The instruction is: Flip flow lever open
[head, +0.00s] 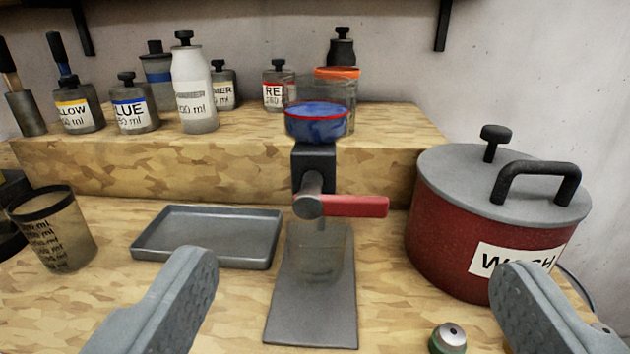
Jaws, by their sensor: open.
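The flow lever (352,206) is a red handle on a grey pivot, lying roughly horizontal and pointing right. It sits on the front of a dark dispenser valve (314,168). Above the valve is a clear hopper (318,118) holding blue material with a red ring line. A clear cup (320,255) stands below the valve on a grey base plate (312,318). My gripper (355,275) is open and empty, its two fingers wide apart at the lower left and lower right, nearer to me than the lever. Neither finger appears to touch anything.
A red pot (455,240) labelled as wash, with a grey lid, stands right of the lever. A grey tray (208,236) and a measuring cup (52,232) are left. Several labelled bottles (193,90) stand on the raised step (215,165) behind. A small round knob-like object (448,338) is at the front.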

